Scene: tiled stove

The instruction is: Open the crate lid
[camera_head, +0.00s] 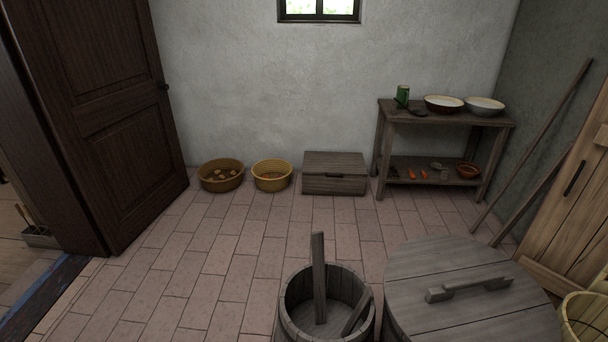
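A low grey-brown wooden crate (335,185) stands on the floor against the far wall, between a yellow basket and a wooden shelf table. Its flat plank lid (335,163) lies level on top and looks closed. My gripper is not in view, and no part of my arm shows.
Two baskets (221,175) (272,176) stand left of the crate. The shelf table (444,119) is at its right. An open wooden tub (292,311) and a large lidded barrel (452,314) stand in front. Tiled floor is clear at centre and left. A dark door (115,110) stands left.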

